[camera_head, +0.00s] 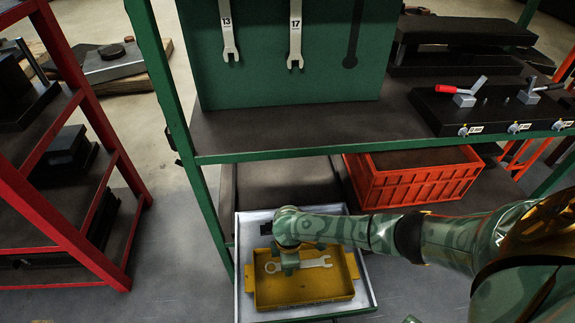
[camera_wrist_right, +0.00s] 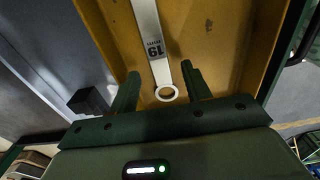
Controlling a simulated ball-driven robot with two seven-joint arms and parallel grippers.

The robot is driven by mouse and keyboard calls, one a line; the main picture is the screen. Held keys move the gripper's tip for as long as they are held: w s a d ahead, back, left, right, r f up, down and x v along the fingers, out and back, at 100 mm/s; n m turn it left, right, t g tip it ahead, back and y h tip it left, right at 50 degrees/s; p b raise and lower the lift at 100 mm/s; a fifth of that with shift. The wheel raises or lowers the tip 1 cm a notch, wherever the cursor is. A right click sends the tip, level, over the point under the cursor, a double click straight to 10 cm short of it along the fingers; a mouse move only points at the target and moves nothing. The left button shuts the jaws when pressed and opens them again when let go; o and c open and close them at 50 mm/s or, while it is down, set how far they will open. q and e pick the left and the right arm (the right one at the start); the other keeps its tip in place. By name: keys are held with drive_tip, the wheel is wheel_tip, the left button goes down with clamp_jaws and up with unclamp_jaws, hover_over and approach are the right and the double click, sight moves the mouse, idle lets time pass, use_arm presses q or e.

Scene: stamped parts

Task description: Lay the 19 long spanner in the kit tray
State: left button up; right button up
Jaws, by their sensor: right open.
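The 19 spanner (camera_head: 316,263) is a long silver tool lying inside the yellow kit tray (camera_head: 300,298). The right wrist view shows the spanner (camera_wrist_right: 150,28) with its "19" marking and its ring end towards me, on the floor of the tray (camera_wrist_right: 220,30). My right gripper (camera_head: 289,268) is above the tray, over the spanner. In the wrist view the gripper (camera_wrist_right: 160,74) is open, with one finger on each side of the spanner near its ring end. The gripper hides part of the spanner in the head view. My left gripper is not in view.
The yellow tray stands in a larger pale tray (camera_head: 245,225) below a green-framed bench. A green panel (camera_head: 270,85) holds spanners marked 13 (camera_head: 228,30) and 17 (camera_head: 295,30), beside a dark, empty spanner outline (camera_head: 353,40). An orange crate (camera_head: 415,180) is at the right.

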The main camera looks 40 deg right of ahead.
drive_tip(key=shift+r, duration=0.25)
use_arm(q)
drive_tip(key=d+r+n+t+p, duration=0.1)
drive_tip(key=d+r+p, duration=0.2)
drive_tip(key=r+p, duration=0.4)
drive_tip(key=p, duration=0.3)
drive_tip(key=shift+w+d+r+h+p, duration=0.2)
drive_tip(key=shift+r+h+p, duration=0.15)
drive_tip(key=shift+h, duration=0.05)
use_arm(e)
wheel_tip(320, 180, up, 16)
drive_tip(key=shift+d, duration=0.15)
drive_tip(key=shift+s+f, duration=0.15)
drive_tip(key=shift+s, duration=0.05)
